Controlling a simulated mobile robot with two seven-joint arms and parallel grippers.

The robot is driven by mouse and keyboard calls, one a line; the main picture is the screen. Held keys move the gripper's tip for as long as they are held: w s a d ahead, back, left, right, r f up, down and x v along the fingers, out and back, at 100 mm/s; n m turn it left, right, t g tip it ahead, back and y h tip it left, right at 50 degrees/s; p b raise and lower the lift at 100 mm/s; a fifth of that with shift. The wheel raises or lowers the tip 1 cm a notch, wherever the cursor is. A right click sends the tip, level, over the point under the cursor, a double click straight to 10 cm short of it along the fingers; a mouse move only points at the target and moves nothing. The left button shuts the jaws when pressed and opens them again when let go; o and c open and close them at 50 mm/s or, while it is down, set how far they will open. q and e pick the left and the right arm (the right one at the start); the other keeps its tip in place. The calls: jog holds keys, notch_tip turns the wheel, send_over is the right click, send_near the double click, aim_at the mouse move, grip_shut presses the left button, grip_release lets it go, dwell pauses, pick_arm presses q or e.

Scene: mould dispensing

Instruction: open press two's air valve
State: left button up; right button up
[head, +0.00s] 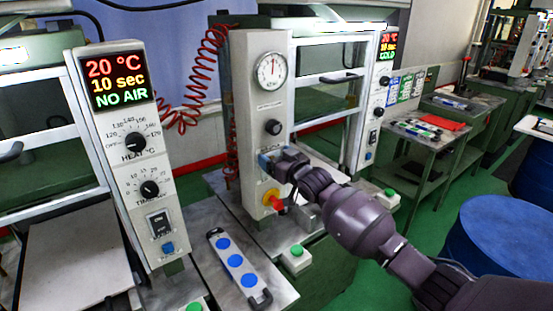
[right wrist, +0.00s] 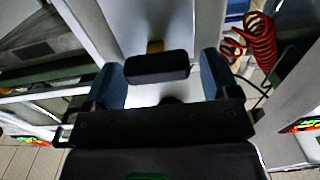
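The middle press's gauge panel (head: 262,95) carries a round gauge (head: 271,71), a black knob (head: 273,127) and, low down, an air valve (head: 274,201) with a yellow base and red handle. My right gripper (head: 268,162) is at the panel just above the valve and below the knob. In the right wrist view its two blue fingers (right wrist: 162,80) stand apart. A dark block (right wrist: 157,68) shows between them, with a bit of yellow (right wrist: 155,46) behind it; I cannot tell what the block is. No grip on the red handle is visible. My left gripper is out of view.
The left press's display (head: 117,80) reads NO AIR; the middle press's display (head: 387,45) reads COLD. A red coiled hose (head: 205,60) hangs behind the gauge panel. A plate with blue discs (head: 235,262) lies left of the valve. A green button box (head: 296,258) sits in front.

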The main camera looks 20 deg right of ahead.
jog(key=shift+f, duration=0.1)
jog(key=shift+s+d, duration=0.2)
jog(key=shift+s, duration=0.4)
jog(key=b+v, duration=0.1)
jog(key=v, duration=0.8)
jog(key=shift+s, duration=0.25)
jog(key=shift+d, duration=0.1)
jog(key=s+d+f+m+g+h, duration=0.1)
jog(key=s+d+f+g+h, duration=0.1)
jog(key=s+f, duration=1.2)
jog(key=s+d+f+m+g+h, duration=0.2)
jog(key=s+f+g+h, duration=0.1)
jog(key=s+f, duration=1.2)
jog(key=s+h, duration=0.1)
jog(key=s, duration=0.3)
jog(key=shift+s, duration=0.4)
